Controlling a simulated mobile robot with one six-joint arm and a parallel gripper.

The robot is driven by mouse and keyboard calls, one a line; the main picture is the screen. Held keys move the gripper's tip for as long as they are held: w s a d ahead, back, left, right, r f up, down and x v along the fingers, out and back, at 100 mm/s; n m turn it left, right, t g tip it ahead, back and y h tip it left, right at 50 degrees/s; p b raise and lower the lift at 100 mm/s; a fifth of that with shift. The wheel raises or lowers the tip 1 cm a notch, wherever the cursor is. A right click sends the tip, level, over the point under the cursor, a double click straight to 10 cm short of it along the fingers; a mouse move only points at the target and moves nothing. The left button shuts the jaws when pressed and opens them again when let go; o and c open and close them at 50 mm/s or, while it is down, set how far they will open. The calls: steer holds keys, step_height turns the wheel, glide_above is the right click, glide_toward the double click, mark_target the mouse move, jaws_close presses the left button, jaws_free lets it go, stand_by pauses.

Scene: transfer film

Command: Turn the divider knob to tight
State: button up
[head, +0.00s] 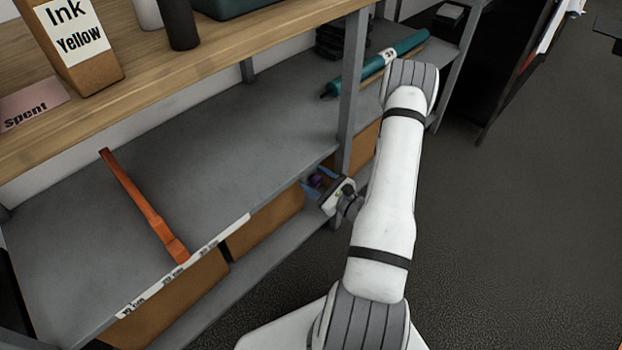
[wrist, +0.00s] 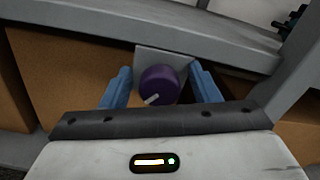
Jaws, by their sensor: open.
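The divider knob (wrist: 159,86) is a round purple knob with a white pointer line, on a grey plate (wrist: 180,56) in front of a brown box. In the wrist view its pointer line points to the lower left. My gripper (wrist: 163,88) is open, with one blue finger on each side of the knob and a visible gap to each. I cannot tell whether the fingertips reach as far as the knob's depth. In the head view my gripper (head: 318,181) is at the shelf's front edge, and the knob (head: 317,180) is a small purple patch mostly hidden there. No tight marking is readable.
The grey shelf (head: 130,215) carries an orange bar (head: 145,208) and a teal roll (head: 375,64). Brown boxes (head: 265,222) stand below it. A grey post (head: 352,90) rises close to my gripper. The wooden top holds an Ink Yellow box (head: 80,50). The floor at right is clear.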

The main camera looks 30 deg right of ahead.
steer(key=shift+w+a, duration=0.25)
steer(key=shift+w, duration=0.4)
steer(key=shift+c, duration=0.6)
steer(key=c, duration=0.9)
steer(key=shift+m, duration=0.4)
steer(key=m+p, duration=0.2)
steer(key=shift+r+m, duration=0.15)
steer(key=shift+m, duration=0.15)
steer(key=shift+m+p, duration=0.9)
steer(key=shift+m, duration=1)
